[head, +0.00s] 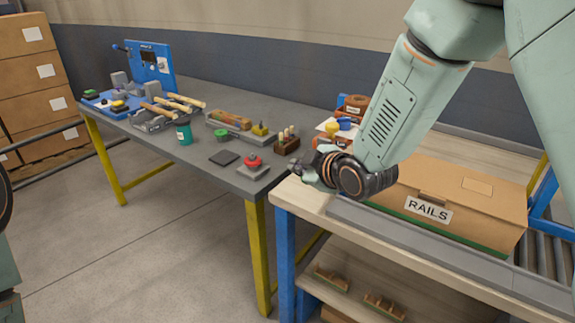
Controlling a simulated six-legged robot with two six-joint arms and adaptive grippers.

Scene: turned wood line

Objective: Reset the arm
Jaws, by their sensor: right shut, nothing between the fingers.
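My right arm (400,105) comes in from the upper right and reaches down to the left. My right gripper (306,170) is shut and empty. In the picture it lies over the near left corner of the wooden bench, in front of the items at that bench's back. Its fingers are small and dark, and the wrist partly hides them. I cannot tell how high it is above the bench top. Parts of my own body show at the left edge, but my left gripper is not in view.
The wooden bench (310,198) bears a cardboard box marked RAILS (478,212) right of my wrist. A grey table (215,165) at left holds tools, a green cup (184,134) and a red-knobbed piece (253,162). Cartons (32,85) stand far left. The floor between is clear.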

